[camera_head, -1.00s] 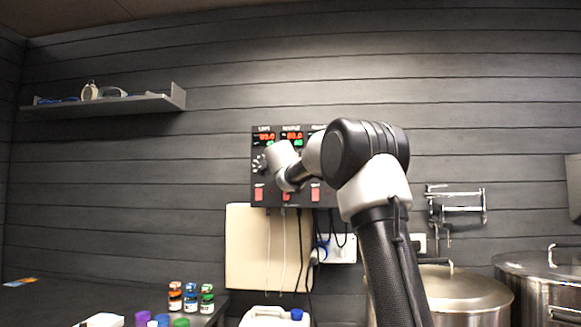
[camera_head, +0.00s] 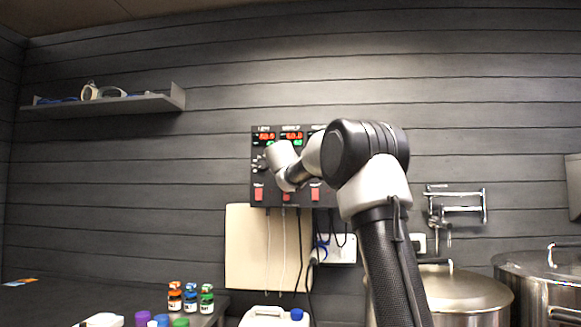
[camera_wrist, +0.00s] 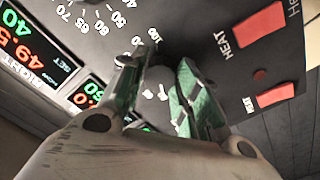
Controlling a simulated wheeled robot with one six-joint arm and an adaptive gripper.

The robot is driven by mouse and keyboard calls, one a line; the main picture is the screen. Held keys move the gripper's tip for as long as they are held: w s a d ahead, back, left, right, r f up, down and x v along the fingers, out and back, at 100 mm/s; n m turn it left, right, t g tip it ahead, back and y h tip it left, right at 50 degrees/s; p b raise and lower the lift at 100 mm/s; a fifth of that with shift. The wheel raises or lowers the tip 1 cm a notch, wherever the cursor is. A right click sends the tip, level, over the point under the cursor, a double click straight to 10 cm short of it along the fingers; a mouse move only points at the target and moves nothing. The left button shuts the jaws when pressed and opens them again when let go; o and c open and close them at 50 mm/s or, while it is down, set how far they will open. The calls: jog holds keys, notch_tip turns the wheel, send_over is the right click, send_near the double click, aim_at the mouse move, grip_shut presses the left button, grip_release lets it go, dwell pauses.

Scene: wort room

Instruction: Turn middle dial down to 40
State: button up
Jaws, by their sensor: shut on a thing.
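The black control panel (camera_head: 258,190) hangs on the wall, with a row of red and green displays above its dials. My arm's end covers the middle column, so the middle dial is hidden in the head view. In the wrist view my gripper (camera_wrist: 160,88) has its green-padded fingers on both sides of the middle dial (camera_wrist: 154,88), shut on it. A dial scale (camera_wrist: 88,22) with printed numbers shows past the fingers. One display (camera_wrist: 30,40) reads green 40 and red 49.5. A second display (camera_wrist: 90,92) is partly covered by a finger; its green digits look like 60.
The left dial (camera_head: 258,163) sits close beside my wrist. Red heat switches (camera_wrist: 252,28) lie near the fingers. Cables and a beige board (camera_head: 245,250) hang below the panel. Steel pots (camera_head: 465,295) stand at the right; small bottles (camera_head: 190,298) stand at the lower left.

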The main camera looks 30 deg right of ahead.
jog(key=n, duration=1)
jog(key=shift+f+n, duration=0.1)
jog(key=shift+n, duration=0.3)
dwell(0.3)
jog(key=o, duration=1)
jog(key=shift+s, duration=0.1)
jog(key=v, duration=1.2)
